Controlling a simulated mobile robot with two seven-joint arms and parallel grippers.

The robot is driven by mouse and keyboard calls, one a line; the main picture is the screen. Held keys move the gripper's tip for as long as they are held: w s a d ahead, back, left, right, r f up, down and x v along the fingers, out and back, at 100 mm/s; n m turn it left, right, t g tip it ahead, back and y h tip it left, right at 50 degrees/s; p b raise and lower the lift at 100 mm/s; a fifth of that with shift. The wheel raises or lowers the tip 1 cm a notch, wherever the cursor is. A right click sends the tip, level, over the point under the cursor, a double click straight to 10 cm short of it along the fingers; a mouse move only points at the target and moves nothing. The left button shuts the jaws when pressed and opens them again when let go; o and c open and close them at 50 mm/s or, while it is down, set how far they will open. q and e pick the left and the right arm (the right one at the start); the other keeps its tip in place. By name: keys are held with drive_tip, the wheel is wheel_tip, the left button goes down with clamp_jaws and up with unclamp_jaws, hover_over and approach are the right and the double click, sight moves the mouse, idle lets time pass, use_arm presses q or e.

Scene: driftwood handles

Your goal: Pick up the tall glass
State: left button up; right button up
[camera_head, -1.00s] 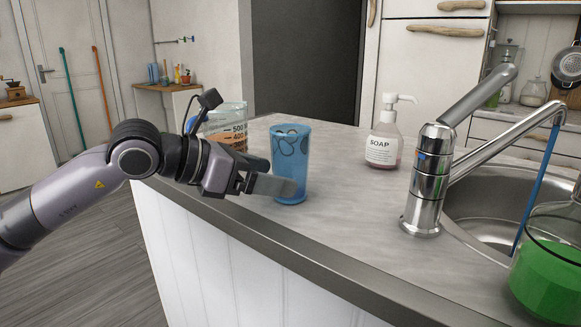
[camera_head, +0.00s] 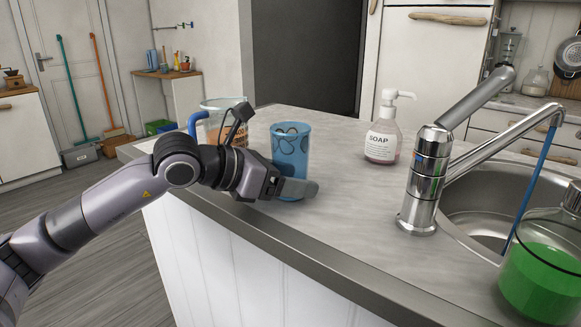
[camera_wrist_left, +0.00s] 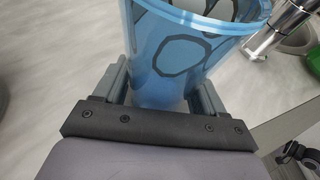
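The tall glass (camera_head: 290,148) is blue with dark ring patterns and stands upright on the grey counter, near its front edge. My left gripper (camera_head: 302,187) is low at the glass, with one finger passing in front of its lower part. In the left wrist view the glass (camera_wrist_left: 180,45) stands between the two fingers of my left gripper (camera_wrist_left: 163,92). The fingers are apart, one on each side of it; any contact is hard to make out. The fingertips are partly hidden by the glass. My right gripper is not in view.
A measuring jug (camera_head: 222,117) with a blue handle stands just behind my left wrist. A soap dispenser (camera_head: 382,135) is behind and right of the glass. The tap (camera_head: 424,185), sink (camera_head: 480,208) and a jar of green liquid (camera_head: 540,270) are further right. The counter (camera_head: 345,205) between is clear.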

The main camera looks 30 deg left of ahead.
use_arm(q)
drive_tip(key=c, duration=0.7)
drive_tip(key=shift+r, duration=0.1)
wheel_tip(320, 180, up, 20)
drive_tip(key=p, duration=0.5)
